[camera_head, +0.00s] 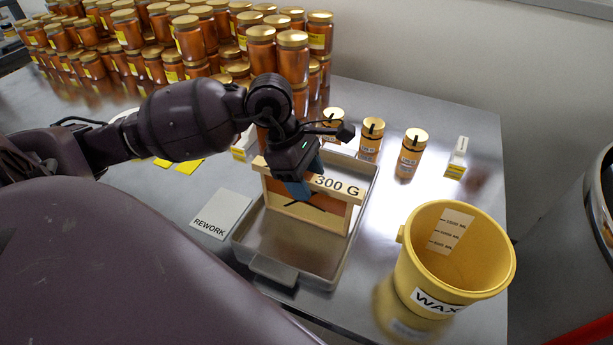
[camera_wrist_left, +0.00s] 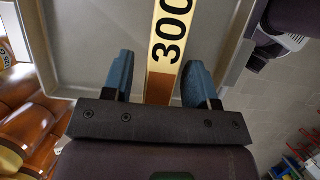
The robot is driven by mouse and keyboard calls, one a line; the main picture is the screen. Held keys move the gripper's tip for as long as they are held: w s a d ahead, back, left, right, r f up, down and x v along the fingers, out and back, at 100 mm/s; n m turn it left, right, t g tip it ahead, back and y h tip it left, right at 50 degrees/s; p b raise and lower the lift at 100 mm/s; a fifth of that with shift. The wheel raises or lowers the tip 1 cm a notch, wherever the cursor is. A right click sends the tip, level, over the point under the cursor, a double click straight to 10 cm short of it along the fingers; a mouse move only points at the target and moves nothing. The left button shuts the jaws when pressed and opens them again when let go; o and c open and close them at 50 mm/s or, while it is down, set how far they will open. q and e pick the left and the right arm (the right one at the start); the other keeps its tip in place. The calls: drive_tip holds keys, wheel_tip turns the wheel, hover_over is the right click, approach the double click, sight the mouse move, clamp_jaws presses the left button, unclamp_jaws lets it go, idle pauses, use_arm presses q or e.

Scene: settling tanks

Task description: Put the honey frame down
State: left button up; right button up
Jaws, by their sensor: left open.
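The honey frame (camera_head: 312,216) is a wooden frame with a dark amber panel and a "300 G" label on its top bar. It stands upright in a grey metal tray (camera_head: 244,244). My left gripper (camera_head: 298,188) is over the top bar, with its blue fingers open. In the left wrist view the top bar (camera_wrist_left: 166,50) runs between the two fingers (camera_wrist_left: 157,80), with a gap on each side. The frame's lower part is hidden there. My right gripper is not in view.
A yellow bucket (camera_head: 420,262) labelled "WAX" stands right of the tray. A grey "REWORK" card (camera_head: 222,213) lies to its left. Several small gold-lidded jars (camera_head: 411,153) stand behind, and many stacked honey jars (camera_head: 190,40) fill the back left.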

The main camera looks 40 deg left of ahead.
use_arm(q)
drive_tip(key=shift+r, duration=0.1)
drive_tip(key=shift+a+r, duration=0.1)
drive_tip(key=shift+r, duration=0.15)
drive_tip(key=p+v, duration=0.1)
drive_tip(key=v, duration=0.9)
drive_tip(key=shift+v, duration=0.8)
drive_tip(key=shift+f, duration=0.1)
